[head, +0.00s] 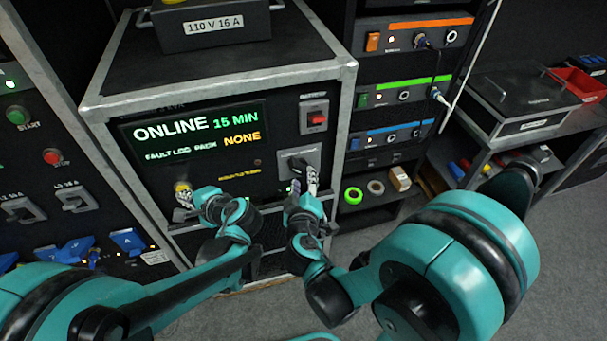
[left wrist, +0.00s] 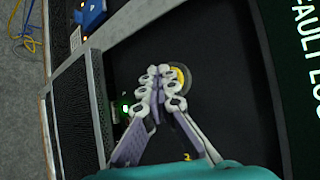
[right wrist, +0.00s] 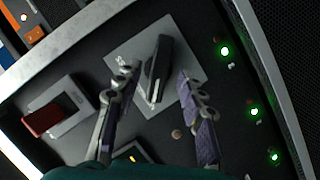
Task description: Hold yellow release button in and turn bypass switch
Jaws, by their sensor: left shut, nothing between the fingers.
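The yellow release button (head: 181,186) is at the lower left of the black panel, partly hidden by my left gripper (head: 184,196). In the left wrist view the button (left wrist: 184,78) shows just behind the shut fingertips (left wrist: 165,76); I cannot tell whether it is pressed in. The bypass switch (head: 299,154) has a grey plate and sits lower right on the panel. Its black handle (right wrist: 156,72) shows between the open fingers of my right gripper (right wrist: 158,78), nearer the left finger. I see gaps on both sides, so the fingers do not grip it.
A red rocker switch (head: 316,118) is above the bypass switch. The display (head: 195,133) reads ONLINE 15 MIN. Green lamps (right wrist: 225,51) glow beside the right gripper. A shelf with tape rolls (head: 353,195) is to the right; a breaker panel (head: 50,157) stands left.

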